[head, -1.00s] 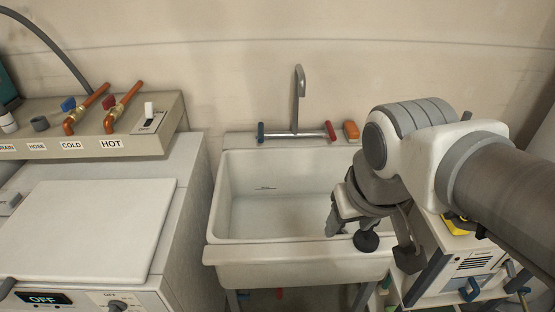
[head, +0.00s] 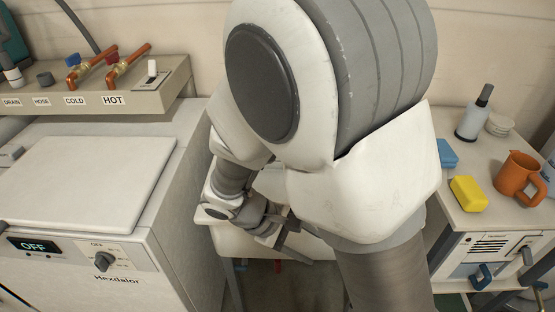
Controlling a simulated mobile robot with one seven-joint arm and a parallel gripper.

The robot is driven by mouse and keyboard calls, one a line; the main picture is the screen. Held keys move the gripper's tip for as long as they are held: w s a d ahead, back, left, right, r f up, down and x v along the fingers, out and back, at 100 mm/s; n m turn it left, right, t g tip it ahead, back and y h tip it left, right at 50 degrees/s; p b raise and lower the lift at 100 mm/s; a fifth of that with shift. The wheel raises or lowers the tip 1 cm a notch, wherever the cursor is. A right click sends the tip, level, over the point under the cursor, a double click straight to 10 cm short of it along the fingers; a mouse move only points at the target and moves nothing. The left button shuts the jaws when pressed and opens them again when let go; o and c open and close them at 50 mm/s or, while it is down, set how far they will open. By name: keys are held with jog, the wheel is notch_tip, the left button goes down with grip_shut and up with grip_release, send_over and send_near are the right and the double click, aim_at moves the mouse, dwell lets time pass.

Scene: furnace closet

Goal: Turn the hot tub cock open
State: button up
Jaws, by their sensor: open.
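My arm fills the middle of the head view. It hides the sink's tap, including the blue and red handles seen earlier, and most of the basin. Part of the white sink (head: 225,238) shows below the arm. My gripper (head: 284,236) is low, at the sink's front, partly covered by my own arm; it is open, and I see nothing held. At the upper left, a copper pipe with a red-handled valve (head: 112,58) stands above the HOT label (head: 113,100). A blue-handled valve (head: 72,61) stands left of it, above the COLD label (head: 75,101).
A white machine (head: 95,180) with a flat lid stands left of the sink, its display reading OFF.

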jog(key=a+f+n+t+h+b, duration=0.25)
jog(key=f+n+t, duration=0.2)
jog(key=f, duration=0.45)
jog(key=a+f+n+t+h+b, duration=0.1)
jog(key=a+f+n+t+b, duration=0.3)
jog(key=f, duration=0.5)
jog(key=n+t+y+b, duration=0.4)
jog(key=n+t+y, duration=0.4)
jog(key=n, duration=0.6)
send_near(277, 265)
jog(key=b+x, duration=0.3)
jog(key=x, duration=0.8)
jog(key=shift+w+r, duration=0.1)
grip_shut()
